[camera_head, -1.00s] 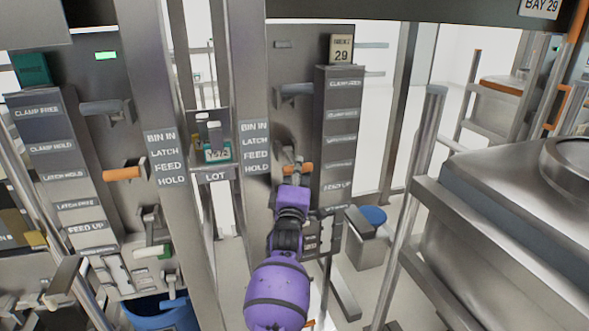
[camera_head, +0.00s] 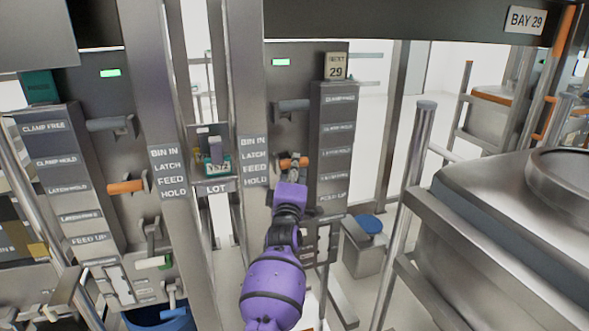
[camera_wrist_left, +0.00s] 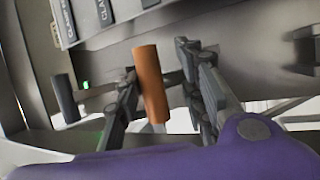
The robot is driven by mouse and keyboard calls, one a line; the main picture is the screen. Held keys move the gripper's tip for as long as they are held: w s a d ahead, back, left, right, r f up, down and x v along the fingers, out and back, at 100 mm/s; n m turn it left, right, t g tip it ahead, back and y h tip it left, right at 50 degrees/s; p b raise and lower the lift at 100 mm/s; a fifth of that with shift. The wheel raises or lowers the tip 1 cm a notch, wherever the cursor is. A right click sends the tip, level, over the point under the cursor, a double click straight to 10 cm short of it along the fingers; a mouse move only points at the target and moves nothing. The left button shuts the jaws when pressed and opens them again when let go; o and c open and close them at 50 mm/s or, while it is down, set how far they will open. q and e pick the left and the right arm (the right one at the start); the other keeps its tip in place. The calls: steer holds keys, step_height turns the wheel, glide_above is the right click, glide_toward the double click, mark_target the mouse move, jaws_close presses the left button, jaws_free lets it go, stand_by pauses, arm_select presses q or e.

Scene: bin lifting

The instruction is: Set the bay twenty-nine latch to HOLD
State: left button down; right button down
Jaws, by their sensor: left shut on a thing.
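The bay twenty-nine panel (camera_head: 285,88) stands mid-view in the head view, with a "29" tag (camera_head: 336,66) and a lit green lamp (camera_head: 281,62). Its orange latch handle (camera_head: 289,162) sits about level with the third label of the strip beside it; that label is too blurred to read surely. My purple left arm reaches up to it, and the left gripper (camera_head: 294,175) is shut on the handle. In the left wrist view the orange handle (camera_wrist_left: 150,85) stands between the two fingers (camera_wrist_left: 165,95). My right gripper is not in view.
A grey lever (camera_head: 291,105) sits above the orange handle. The neighbouring panel at left has its own orange handle (camera_head: 126,187), grey lever (camera_head: 108,124) and label strip (camera_head: 60,165). A post with labels (camera_head: 253,160) stands close left. A steel bin (camera_head: 510,210) fills the right.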

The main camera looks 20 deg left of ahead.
arm_select(q)
steer(key=r, duration=0.3)
steer(key=shift+w+a+r+t+y, duration=0.1)
steer(key=shift+a+r+t+y, duration=0.15)
steer(key=shift+t+y, duration=0.05)
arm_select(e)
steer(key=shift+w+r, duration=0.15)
arm_select(q)
steer(key=c, duration=1.5)
jaws_free()
steer(key=shift+c, duration=0.2)
steer(key=shift+w+a+f, duration=0.1)
steer(key=shift+w+f, duration=0.3)
steer(key=shift+w, duration=0.1)
steer(key=shift+s+f, duration=0.15)
steer(key=shift+s, duration=0.35)
steer(key=f+v, duration=0.1)
steer(key=v, duration=1)
steer(key=shift+f, duration=0.35)
steer(key=shift+f, duration=0.1)
